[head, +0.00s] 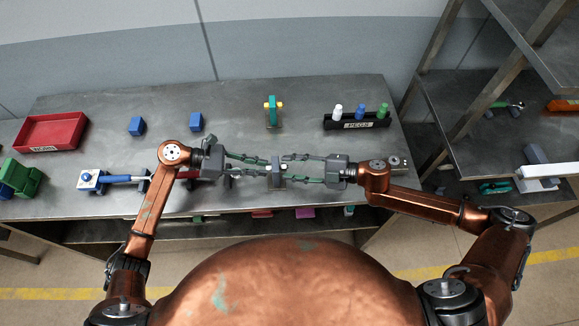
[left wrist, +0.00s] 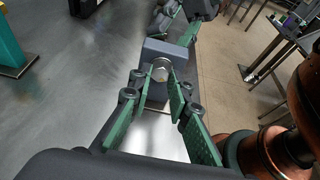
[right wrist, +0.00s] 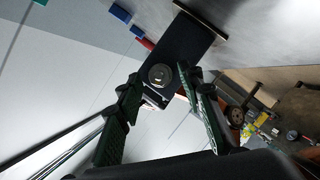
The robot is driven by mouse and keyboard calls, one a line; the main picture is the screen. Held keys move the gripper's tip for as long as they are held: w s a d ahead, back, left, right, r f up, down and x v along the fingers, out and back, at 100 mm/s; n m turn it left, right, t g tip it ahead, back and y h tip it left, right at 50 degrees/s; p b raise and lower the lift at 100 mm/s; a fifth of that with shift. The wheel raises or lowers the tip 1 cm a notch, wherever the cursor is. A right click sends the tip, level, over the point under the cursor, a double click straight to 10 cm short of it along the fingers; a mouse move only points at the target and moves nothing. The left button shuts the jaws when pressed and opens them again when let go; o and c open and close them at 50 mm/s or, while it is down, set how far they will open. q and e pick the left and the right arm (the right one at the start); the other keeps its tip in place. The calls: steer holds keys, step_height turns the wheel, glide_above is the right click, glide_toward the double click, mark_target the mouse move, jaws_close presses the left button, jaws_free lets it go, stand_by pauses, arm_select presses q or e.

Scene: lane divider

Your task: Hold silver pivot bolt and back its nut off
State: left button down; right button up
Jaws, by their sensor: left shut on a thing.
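The silver pivot bolt shows its head (left wrist: 161,69) in the left wrist view, set in the face of a grey block (left wrist: 165,49). In the head view the block (head: 277,180) stands near the bench's front edge, between my two grippers. My left gripper (head: 266,168) is shut on the bolt head from the left. A round nut-like part (right wrist: 160,75) with a bright centre shows on the block's other face in the right wrist view. My right gripper (right wrist: 160,82) is open, its fingers apart on either side of that part. Whether they touch it is unclear.
A teal stand with yellow parts (head: 273,112) is behind the block. A black PEGS rack (head: 356,122) is at the back right, with a red bin (head: 53,132) far left. Two blue cubes (head: 136,126) (head: 196,122) lie between. The bench around the cubes is clear.

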steer(key=v, duration=1.1)
steer(key=shift+d, duration=0.25)
steer(key=shift+s, duration=0.1)
steer(key=v, duration=1.2)
arm_select(q)
steer(key=c, duration=1.7)
jaws_free()
steer(key=shift+c, duration=0.2)
steer(key=shift+a, duration=0.1)
steer(key=v, duration=1.2)
